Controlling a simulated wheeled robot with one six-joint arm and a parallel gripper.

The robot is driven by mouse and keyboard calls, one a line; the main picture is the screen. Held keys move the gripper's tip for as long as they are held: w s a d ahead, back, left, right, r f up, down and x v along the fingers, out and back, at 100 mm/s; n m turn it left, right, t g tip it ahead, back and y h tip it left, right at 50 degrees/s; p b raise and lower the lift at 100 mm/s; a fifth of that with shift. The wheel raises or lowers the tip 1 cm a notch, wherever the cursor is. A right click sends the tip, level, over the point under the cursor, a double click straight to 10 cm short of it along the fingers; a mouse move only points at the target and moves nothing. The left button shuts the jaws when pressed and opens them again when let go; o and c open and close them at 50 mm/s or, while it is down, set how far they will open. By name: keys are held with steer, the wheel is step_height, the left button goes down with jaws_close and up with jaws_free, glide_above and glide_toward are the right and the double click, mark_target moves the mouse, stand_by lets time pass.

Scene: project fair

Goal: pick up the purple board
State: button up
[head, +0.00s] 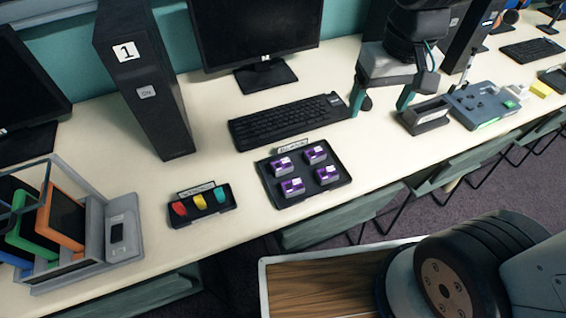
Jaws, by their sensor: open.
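Several small purple-and-white blocks sit in rows in a black tray (306,180) on the pale tabletop, in the middle of the head view. They are a back left one (284,165), a back right one (315,154), a front left one (292,187) and a front right one (327,175). I cannot tell which of them, if any, is the purple board. My gripper (381,106) has its teal fingers spread and pointing down, with nothing held between them. It is to the right of and behind the tray, beside the keyboard's right end.
A keyboard (288,121) and monitor stand (265,77) are behind the tray. A tower (146,85) and a small tray (200,214) of coloured pieces are left. A black holder (427,116) and grey-blue device (482,104) are right. Tabletop between the tray and holder is clear.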

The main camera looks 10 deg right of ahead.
steer(key=w+a+f+n, duration=0.1)
steer(key=w+a+f, duration=0.5)
steer(key=a+f, duration=0.25)
steer(key=n, duration=0.1)
glide_above(284, 168)
steer(key=shift+g, duration=0.4)
steer(key=f, duration=1.2)
steer(key=shift+s+a+f, duration=0.2)
steer(key=shift+a+f, duration=0.15)
steer(key=shift+f, duration=0.05)
steer(key=f, duration=0.7)
steer(key=shift+w+d+f, duration=0.25)
steer(key=shift+w+d, duration=0.05)
steer(key=c, duration=1.1)
